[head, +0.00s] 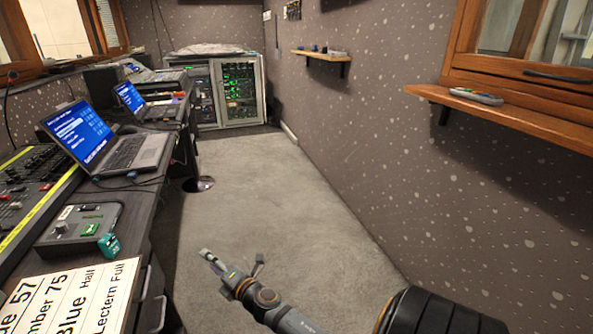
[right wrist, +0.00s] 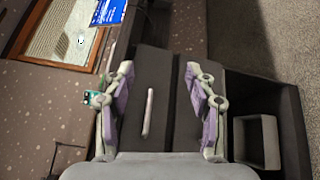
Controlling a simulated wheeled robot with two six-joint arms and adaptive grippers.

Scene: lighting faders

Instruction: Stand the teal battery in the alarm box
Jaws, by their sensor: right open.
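The teal battery (head: 109,244) is at the right front corner of a grey box (head: 70,238) on the desk at the left. I take this box, with a knob and a green part on top, for the alarm box. Whether the battery stands beside the box or in it, I cannot tell. A small teal thing (right wrist: 97,99), probably the battery, shows left of the fingers in the right wrist view. My right gripper (head: 232,264) is open and empty over the carpet, right of the desk and apart from the battery. It also shows in the right wrist view (right wrist: 163,98). My left gripper is not in view.
The desk holds a lettered white sheet (head: 70,300), a fader console (head: 32,185) and two laptops (head: 105,138). A dark front with a pale handle (right wrist: 148,113) lies beyond my fingers. A wooden shelf (head: 520,118) juts from the right wall.

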